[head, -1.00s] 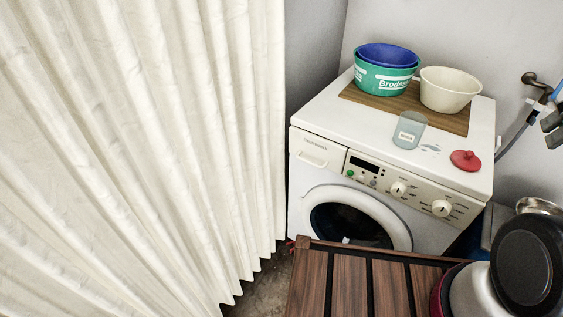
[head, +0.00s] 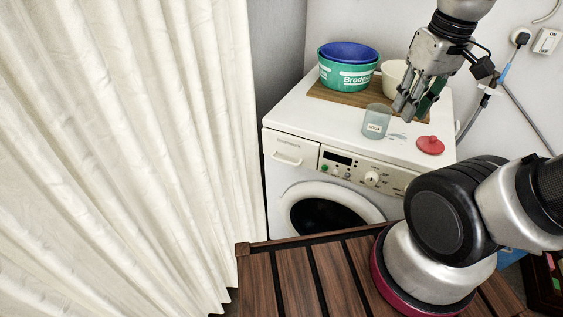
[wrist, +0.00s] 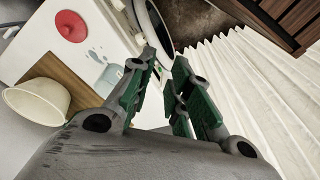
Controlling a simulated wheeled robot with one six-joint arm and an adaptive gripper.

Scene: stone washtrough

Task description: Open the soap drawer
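The soap drawer (head: 288,150) is at the upper left of the white washing machine's front (head: 284,178). Its front panel sits flush and closed, with a pull handle in it. My gripper (head: 409,108) hangs over the right part of the machine's top, pointing down, above and to the right of the drawer. Its fingers are apart with nothing between them. In the wrist view the green-padded fingers (wrist: 165,62) show the same gap. I cannot make out the drawer in that view.
On the machine top stand a green tub (head: 344,76) with a blue one inside, a cream bowl (head: 391,76), a translucent cup (head: 376,122) and a red lid (head: 430,145). A pale curtain (head: 120,150) hangs left. A slatted wooden surface (head: 290,285) lies in front.

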